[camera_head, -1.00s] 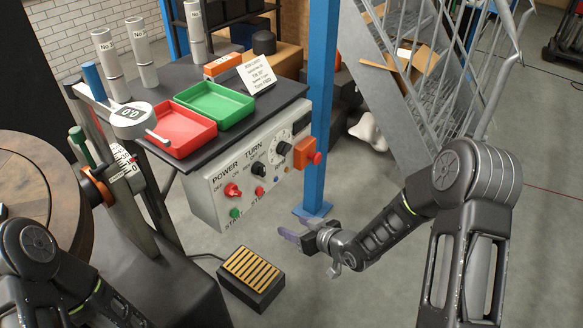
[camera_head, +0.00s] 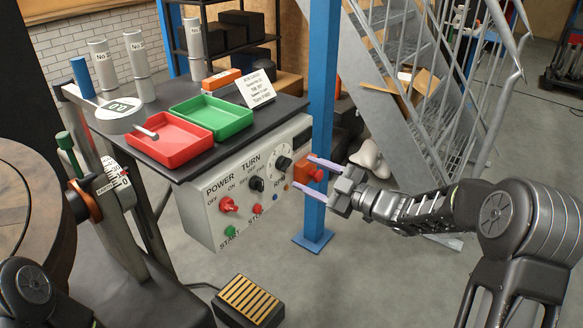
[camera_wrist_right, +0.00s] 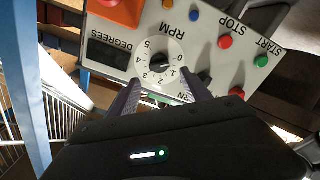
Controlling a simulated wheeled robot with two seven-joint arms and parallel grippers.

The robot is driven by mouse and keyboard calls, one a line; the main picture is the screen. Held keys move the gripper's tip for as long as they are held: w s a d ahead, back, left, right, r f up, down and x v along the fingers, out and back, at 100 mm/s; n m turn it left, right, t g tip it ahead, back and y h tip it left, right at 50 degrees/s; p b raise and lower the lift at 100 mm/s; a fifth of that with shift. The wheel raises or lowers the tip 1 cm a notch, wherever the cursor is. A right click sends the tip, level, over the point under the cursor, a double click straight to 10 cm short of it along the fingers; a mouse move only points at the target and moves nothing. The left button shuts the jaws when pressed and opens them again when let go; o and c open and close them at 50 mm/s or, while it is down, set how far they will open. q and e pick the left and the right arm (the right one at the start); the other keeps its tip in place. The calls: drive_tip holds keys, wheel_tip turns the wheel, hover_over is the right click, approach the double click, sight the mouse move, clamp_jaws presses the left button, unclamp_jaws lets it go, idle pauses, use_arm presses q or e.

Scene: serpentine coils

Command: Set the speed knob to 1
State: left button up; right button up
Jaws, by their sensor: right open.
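The speed knob (camera_head: 284,163) is a black dial on a white scale at the right end of the grey control panel (camera_head: 205,205). In the right wrist view, the knob (camera_wrist_right: 158,62) has numbers 0 to 5 around it and the letters RPM beside it. I cannot tell its exact setting. My right gripper (camera_head: 314,177) is open and empty, just right of the panel. Its fingers point left toward the panel's right end, apart from the knob. In the wrist view, the fingers (camera_wrist_right: 162,94) frame the knob from below. My left gripper is out of view.
An orange box with a red button (camera_head: 307,173) sits at the panel's right end, close to my right fingers. A POWER knob (camera_head: 228,205) and a TURN knob (camera_head: 256,184) are to the left. A blue post (camera_head: 322,80) stands behind. A foot pedal (camera_head: 248,300) is on the floor.

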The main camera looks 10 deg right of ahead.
sight(288, 166)
drive_tip(key=x, duration=0.5)
drive_tip(key=shift+w+a, duration=0.25)
drive_tip(key=shift+w, duration=0.1)
drive_tip(key=shift+c, duration=0.5)
clamp_jaws()
